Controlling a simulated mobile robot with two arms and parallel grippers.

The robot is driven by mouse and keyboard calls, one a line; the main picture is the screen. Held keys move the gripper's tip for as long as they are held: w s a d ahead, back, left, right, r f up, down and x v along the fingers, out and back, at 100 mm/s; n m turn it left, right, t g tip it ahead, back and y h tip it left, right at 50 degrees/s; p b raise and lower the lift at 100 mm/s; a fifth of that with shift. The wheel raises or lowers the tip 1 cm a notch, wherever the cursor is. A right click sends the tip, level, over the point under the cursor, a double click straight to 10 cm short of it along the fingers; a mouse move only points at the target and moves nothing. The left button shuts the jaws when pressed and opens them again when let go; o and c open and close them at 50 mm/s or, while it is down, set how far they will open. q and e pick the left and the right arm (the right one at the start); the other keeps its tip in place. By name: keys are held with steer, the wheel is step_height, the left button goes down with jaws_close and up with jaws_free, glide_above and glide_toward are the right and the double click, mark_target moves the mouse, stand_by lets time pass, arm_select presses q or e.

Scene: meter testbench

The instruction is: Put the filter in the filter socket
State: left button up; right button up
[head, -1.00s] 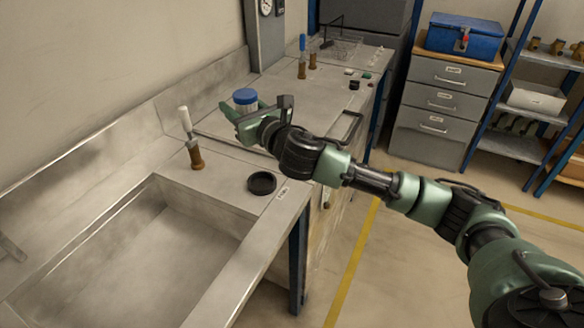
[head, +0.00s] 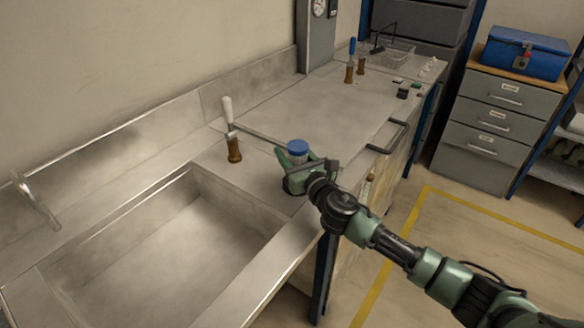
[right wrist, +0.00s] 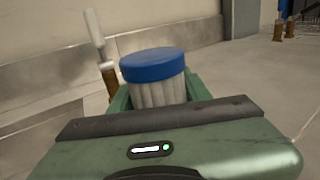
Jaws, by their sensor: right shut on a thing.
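The filter is a white pleated cylinder with a blue cap (head: 298,147). It stands upright between the green fingers of my right gripper (head: 293,172), which is shut on it. In the right wrist view the pleated filter (right wrist: 157,90) fills the space between the fingers, with its cap above them. The gripper and filter are low over the bench strip beside the sink's right end. The black ring seen on that strip earlier, likely the filter socket, is hidden behind the gripper and filter. I cannot tell whether the filter touches it. My left gripper is not in view.
A valve with a white handle (head: 228,110) and brown base stands left of the filter. The open sink (head: 165,255) lies in front. Two more brown-based fittings, one with a blue handle (head: 351,50), and a wire basket (head: 395,52) are farther back. The middle bench is clear.

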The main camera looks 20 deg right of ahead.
steer(key=shift+f+b, duration=0.6)
steer(key=shift+f, duration=1.5)
steer(key=shift+f, duration=0.15)
steer(key=o, duration=1.5)
steer(key=shift+r, duration=0.2)
steer(key=s, duration=0.4)
steer(key=s+d, duration=0.1)
steer(key=s, duration=0.3)
steer(key=s+d, duration=0.1)
steer(key=s, duration=0.3)
steer(key=shift+b, duration=0.35)
